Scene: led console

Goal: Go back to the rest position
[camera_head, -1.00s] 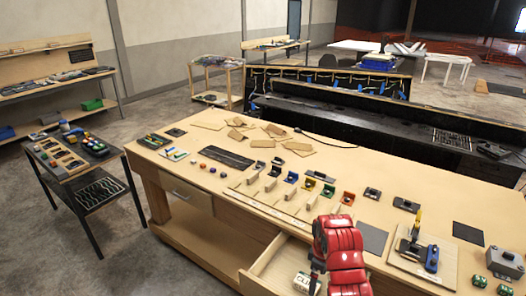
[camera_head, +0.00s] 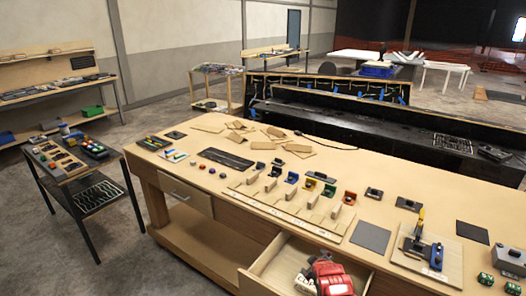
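A red part of my arm (camera_head: 333,277), seemingly the right one, shows at the bottom edge, right of centre. It overlaps the open drawer in the picture. Dark parts show at its left side, but I cannot make out the fingertips or whether they are apart. My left gripper is not in the picture. The long wooden workbench (camera_head: 215,208) stands ahead, and its open drawer (camera_head: 262,262) sticks out at the front. A white labelled item (camera_head: 303,284) lies in the drawer, partly hidden by the arm.
Coloured console parts (camera_head: 292,178) stand in a row on the bench. A board with a blue device (camera_head: 436,256) and a grey box (camera_head: 508,260) are at the right. A dark side table (camera_head: 92,198) stands at the left, with bare floor (camera_head: 150,270) in front.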

